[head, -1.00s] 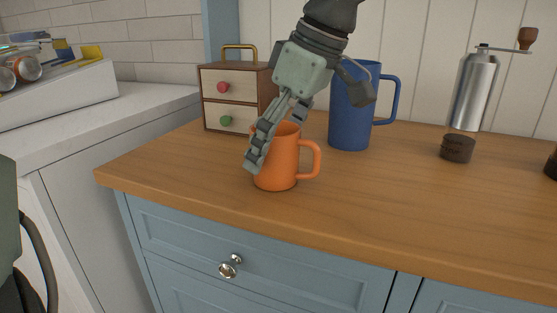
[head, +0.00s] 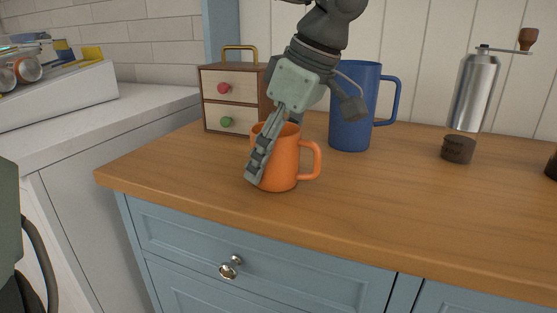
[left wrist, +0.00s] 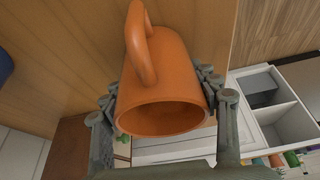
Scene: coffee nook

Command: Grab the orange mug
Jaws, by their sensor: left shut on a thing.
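The orange mug (head: 281,166) stands upright on the wooden counter in the head view, its handle to the right. My left gripper (head: 262,160) comes down from above, with one finger along the mug's near left side; the other finger is mostly hidden. In the left wrist view the mug (left wrist: 162,85) sits between the two fingers of my left gripper (left wrist: 160,100), one on each side of its wall. The gripper is shut on the mug. My right gripper is not in view.
A blue pitcher (head: 350,125) stands close behind the mug. A small drawer box (head: 227,108) is behind it to the left. A coffee grinder (head: 470,92) stands at the right. The wooden counter (head: 400,195) is clear right of the mug.

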